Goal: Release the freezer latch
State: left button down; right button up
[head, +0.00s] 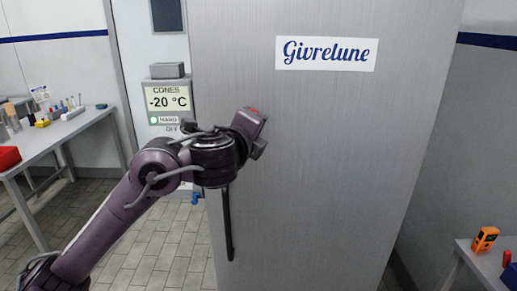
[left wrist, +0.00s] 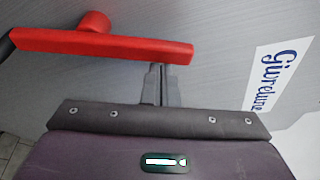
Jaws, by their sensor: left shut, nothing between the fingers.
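The freezer latch is a red lever (left wrist: 110,43) with a round red boss at its upper left, lying across the grey freezer door (head: 330,170). In the left wrist view my left gripper (left wrist: 161,70) is shut and empty. Its fingertips are just below the lever, near its right end; I cannot tell whether they touch it. In the head view my left arm ends in front of the door and hides most of the latch. A small red patch (head: 255,111) shows at the top of the wrist; I cannot tell whether it is the lever. My right gripper is not in view.
A long black door handle (head: 228,225) hangs below my wrist. A "-20 °C" display (head: 167,98) stands to the left of the door. A cluttered table (head: 60,132) is at the left, and another table (head: 490,262) with an orange device is at the lower right.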

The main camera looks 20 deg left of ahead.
pick_arm(q)
jog(key=shift+s+a+r+n+t+b, duration=0.1)
jog(key=shift+a+r+n+t+b, duration=0.15)
jog(key=shift+a+n+b, duration=0.35)
jog(key=shift+s+a+r+n+t+b, duration=0.1)
jog(key=shift+a+r+n+t+b, duration=0.15)
jog(key=shift+n, duration=0.55)
jog(key=shift+a, duration=0.1)
